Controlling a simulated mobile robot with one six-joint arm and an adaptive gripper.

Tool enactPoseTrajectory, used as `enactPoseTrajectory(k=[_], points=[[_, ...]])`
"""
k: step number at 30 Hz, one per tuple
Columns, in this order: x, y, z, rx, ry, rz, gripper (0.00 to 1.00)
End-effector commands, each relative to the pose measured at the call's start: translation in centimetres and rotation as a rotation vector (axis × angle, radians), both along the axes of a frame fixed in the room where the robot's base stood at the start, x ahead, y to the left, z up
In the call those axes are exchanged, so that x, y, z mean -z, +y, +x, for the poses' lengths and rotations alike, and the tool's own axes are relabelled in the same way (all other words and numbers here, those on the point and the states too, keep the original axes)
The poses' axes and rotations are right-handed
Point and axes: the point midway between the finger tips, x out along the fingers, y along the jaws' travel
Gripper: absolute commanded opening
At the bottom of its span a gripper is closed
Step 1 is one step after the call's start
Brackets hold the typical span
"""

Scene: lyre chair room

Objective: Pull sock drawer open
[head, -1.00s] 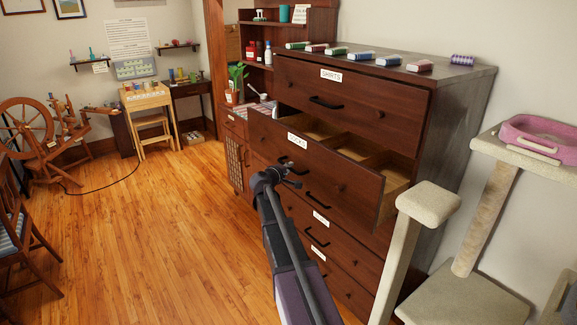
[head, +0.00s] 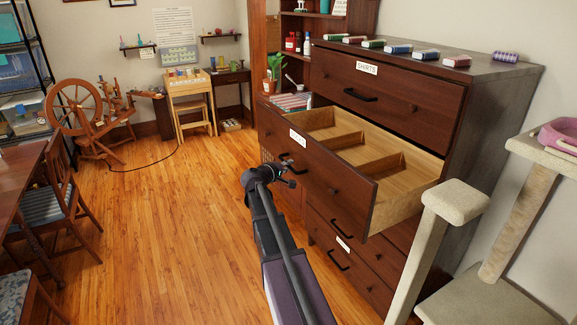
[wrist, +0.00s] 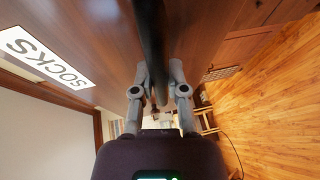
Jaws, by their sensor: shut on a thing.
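The sock drawer (head: 318,163) is pulled well out of the dark wood dresser (head: 480,120), its divided interior showing empty compartments. Its white label, partly hidden by glare in the head view, reads SOCKS in the wrist view (wrist: 47,62). My gripper (head: 286,170) is at the drawer's front, at its dark bar handle (head: 292,163). In the wrist view my gripper (wrist: 155,100) has its two fingers closed on either side of the dark handle bar (wrist: 152,45). The fingertips are small and partly hidden in the head view.
A beige cat tree (head: 455,202) stands close at the right. A chair (head: 50,205) and table are at the left. The wooden floor (head: 150,240) between is clear.

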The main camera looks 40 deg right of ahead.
Motion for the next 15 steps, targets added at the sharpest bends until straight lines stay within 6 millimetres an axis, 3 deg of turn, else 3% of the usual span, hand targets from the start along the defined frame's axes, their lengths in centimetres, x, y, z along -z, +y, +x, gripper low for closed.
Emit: enactPoseTrajectory(k=[11, 12, 15], points=[[-0.1, -1.4, -0.4, 0.012, -0.001, -0.002, 0.0], [-0.1, -1.5, -0.4, 0.013, -0.001, -0.002, 0.24], [-0.1, -1.6, -0.4, 0.014, -0.001, -0.002, 0.54]])
